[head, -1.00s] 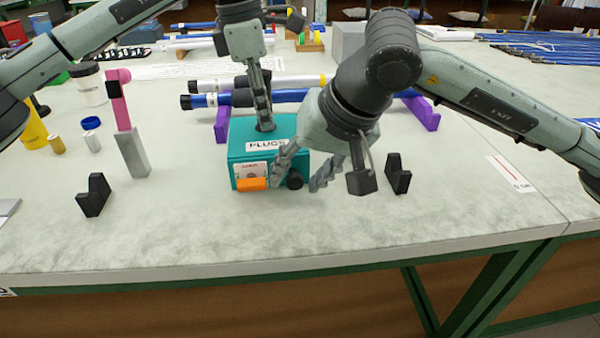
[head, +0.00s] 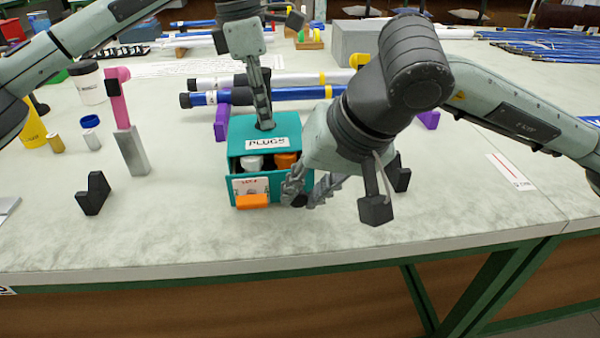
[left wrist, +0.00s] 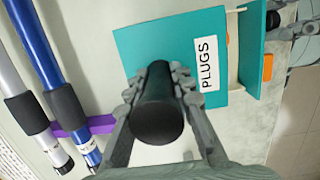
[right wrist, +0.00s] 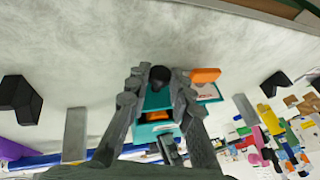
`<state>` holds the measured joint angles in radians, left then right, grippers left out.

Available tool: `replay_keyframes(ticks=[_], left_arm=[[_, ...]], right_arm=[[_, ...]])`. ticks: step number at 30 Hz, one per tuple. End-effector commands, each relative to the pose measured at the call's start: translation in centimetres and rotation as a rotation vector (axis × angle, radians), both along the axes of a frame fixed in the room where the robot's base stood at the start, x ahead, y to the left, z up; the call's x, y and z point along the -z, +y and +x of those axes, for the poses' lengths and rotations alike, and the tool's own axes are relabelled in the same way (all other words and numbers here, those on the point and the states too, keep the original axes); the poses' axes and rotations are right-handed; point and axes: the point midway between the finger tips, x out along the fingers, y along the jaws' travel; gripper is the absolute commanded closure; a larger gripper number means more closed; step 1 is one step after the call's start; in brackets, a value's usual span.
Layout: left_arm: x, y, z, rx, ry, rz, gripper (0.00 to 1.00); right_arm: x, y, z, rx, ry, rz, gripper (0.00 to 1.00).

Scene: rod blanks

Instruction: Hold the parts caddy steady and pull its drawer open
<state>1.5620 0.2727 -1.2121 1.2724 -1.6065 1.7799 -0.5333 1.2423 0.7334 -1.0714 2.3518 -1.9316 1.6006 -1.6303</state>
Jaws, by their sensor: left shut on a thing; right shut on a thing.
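The teal parts caddy (head: 258,132) labelled PLUGS stands on the bench; its top shows in the left wrist view (left wrist: 150,30). Its drawer (head: 236,187) is pulled part way out toward the front, showing a white and an orange thing inside. An orange tab (head: 252,201) is on the drawer front. My left gripper (head: 264,122) is shut on the caddy's black top handle (left wrist: 158,115). My right gripper (head: 303,197) is shut on the black drawer knob (right wrist: 159,76) at the drawer's right side, partly hidden by the fingers in the head view.
Black V-shaped blocks stand left (head: 93,194) and right (head: 399,175) of the caddy. A grey block with a pink top (head: 131,150) stands to the left. Blue rods (head: 290,94) lie behind on purple supports (head: 221,123). The bench front is clear.

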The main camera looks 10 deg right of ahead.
Motion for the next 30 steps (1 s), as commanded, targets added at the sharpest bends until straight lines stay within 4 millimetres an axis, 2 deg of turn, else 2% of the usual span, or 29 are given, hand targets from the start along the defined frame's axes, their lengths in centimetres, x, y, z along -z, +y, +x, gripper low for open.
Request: replay_keyframes(ticks=[3, 6, 16, 17, 21, 22, 30], left_arm=[[0.0, 0.0, 0.1, -0.002, -0.002, 0.0, 1.0], [0.0, 0.0, 0.1, -0.002, -0.002, 0.0, 1.0], [0.0, 0.0, 0.1, -0.001, -0.002, 0.0, 1.0], [0.0, 0.0, 0.1, -0.001, -0.002, 0.0, 1.0], [0.0, 0.0, 0.1, -0.001, -0.002, 0.0, 1.0], [0.0, 0.0, 0.1, -0.001, -0.002, 0.0, 1.0], [0.0, 0.0, 0.0, -0.001, -0.001, 0.0, 1.0]], right_arm=[[-0.1, 0.0, -2.6, -0.006, -0.002, 0.0, 1.0], [0.0, -0.1, -3.9, -0.004, -0.002, 0.0, 1.0], [0.0, -0.2, -4.3, -0.001, -0.001, 0.001, 1.0], [0.0, -0.2, -4.3, -0.001, -0.001, 0.001, 0.78], [0.0, -0.2, -4.3, -0.001, -0.001, 0.001, 0.6], [0.0, -0.2, -4.3, -0.001, -0.001, 0.001, 0.57], [-0.1, -0.2, -4.3, -0.001, -0.001, 0.001, 0.57]])
